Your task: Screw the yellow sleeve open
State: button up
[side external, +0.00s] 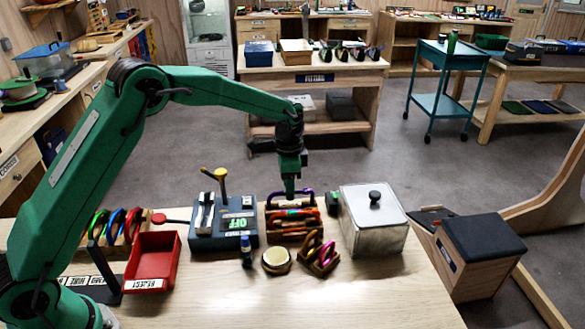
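My gripper (291,192) points straight down over the middle of the workbench (380,303). Its fingertips are at the top of a wooden rack (279,237) that holds orange and red gear and a purple loop. I cannot tell if the fingers touch anything or how far apart they are. A smaller wooden rack (320,265) in front holds a purple and a golden carabiner. No yellow sleeve can be made out for sure.
A red bin (153,258) and a rack of coloured carabiners (118,226) stand left. A lidded metal box (374,228) stands right of the racks. A small bottle (246,252) and a round pale-topped dish (276,261) stand in front. The bench's front right is clear.

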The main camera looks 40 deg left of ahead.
jog(key=shift+w+a, duration=0.3)
jog(key=shift+w, duration=0.05)
dwell(0.3)
jog(key=shift+f, duration=1.4)
dwell(0.4)
jog(key=shift+s+d, duration=0.55)
jog(key=shift+r, duration=0.15)
jog(key=shift+w+r, duration=0.1)
jog(key=shift+r, duration=1.2)
jog(key=shift+w+a, duration=0.5)
dwell(0.4)
